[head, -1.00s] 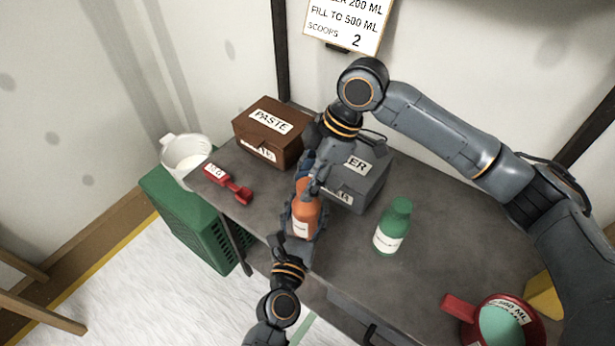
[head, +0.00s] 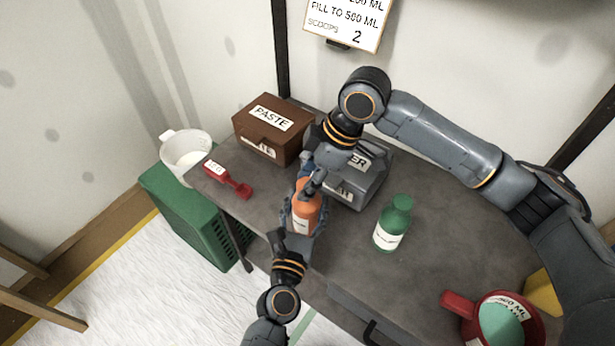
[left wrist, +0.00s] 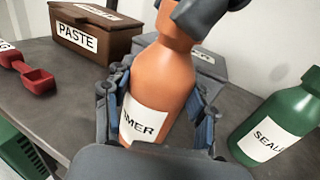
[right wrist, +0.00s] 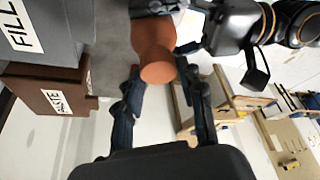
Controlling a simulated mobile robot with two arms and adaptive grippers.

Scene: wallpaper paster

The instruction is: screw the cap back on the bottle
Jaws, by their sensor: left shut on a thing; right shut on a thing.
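The orange bottle (head: 305,213) stands near the front edge of the table, its white label partly reading "MER" in the left wrist view (left wrist: 160,95). My left gripper (head: 303,228) is shut around its body, with a finger on each side. My right gripper (head: 311,187) comes from above and is shut at the bottle's top. In the right wrist view the orange cap (right wrist: 158,72) shows between its fingers, in line with the bottle. The seam between cap and neck is hidden, so I cannot tell how tightly they meet.
A green bottle (head: 393,226) stands to the right. A grey box (head: 366,183) and a brown PASTE box (head: 250,139) stand behind. A red scoop (head: 228,181) lies left. A red container (head: 480,325) is front right. The table between green bottle and red container is clear.

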